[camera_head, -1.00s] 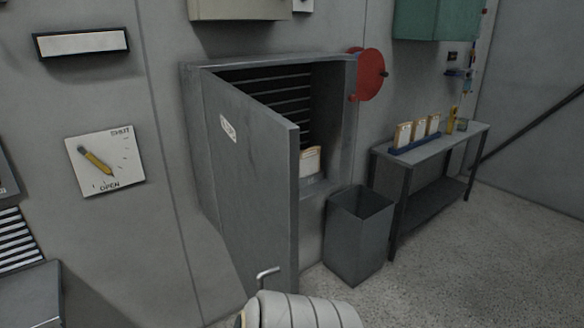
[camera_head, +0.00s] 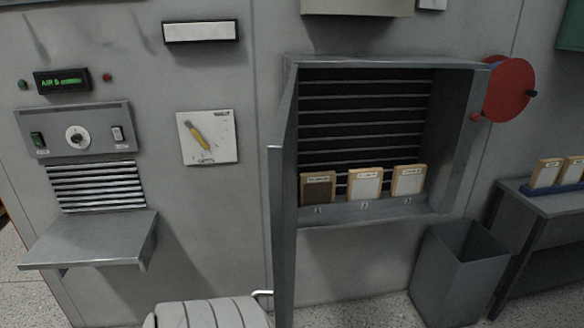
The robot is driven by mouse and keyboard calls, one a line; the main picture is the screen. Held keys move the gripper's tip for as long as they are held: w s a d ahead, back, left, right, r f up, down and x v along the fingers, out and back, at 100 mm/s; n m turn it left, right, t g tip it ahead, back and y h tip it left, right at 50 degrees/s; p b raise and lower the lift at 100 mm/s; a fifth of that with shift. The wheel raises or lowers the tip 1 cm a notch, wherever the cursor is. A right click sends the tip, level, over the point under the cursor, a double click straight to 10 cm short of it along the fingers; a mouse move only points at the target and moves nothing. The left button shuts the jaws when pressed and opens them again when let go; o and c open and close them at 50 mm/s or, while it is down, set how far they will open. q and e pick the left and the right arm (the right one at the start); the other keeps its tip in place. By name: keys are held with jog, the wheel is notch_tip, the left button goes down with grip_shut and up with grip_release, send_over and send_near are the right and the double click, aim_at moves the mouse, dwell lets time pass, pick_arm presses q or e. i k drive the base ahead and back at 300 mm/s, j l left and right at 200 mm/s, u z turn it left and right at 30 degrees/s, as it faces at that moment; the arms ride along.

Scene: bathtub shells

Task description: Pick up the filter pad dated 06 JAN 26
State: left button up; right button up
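Three framed filter pads stand in a row inside the open wall cabinet (camera_head: 458,150). The left pad (camera_head: 318,188) has a dark grey-brown face. The middle pad (camera_head: 365,184) and the right pad (camera_head: 408,181) have pale faces. Each has a small label at the top, too small to read, so I cannot tell which is dated 06 JAN 26. More pale pads (camera_head: 547,172) stand in a blue rack (camera_head: 556,189) on the side table, cut by the right edge. Neither gripper is in view; only a pale rounded part, probably my arm, shows at the bottom.
The cabinet door (camera_head: 283,215) stands open, nearly edge-on, left of the opening. A grey bin (camera_head: 460,272) stands on the floor below right, beside the side table (camera_head: 530,203). A red disc (camera_head: 508,88) is right of the cabinet. A metal shelf (camera_head: 92,240) juts out at left.

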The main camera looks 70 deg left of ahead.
aim_at(315, 188)
jog(key=i+u, duration=0.2)
jog(key=u, duration=0.2)
jog(key=i+u, duration=0.2)
jog(key=u, duration=0.2)
jog(key=i+l+u, duration=0.1)
jog(key=u, duration=0.3)
jog(key=i+l+u, duration=0.2)
jog(key=u, duration=0.2)
jog(key=i+l+u, duration=0.2)
jog(key=u, duration=0.25)
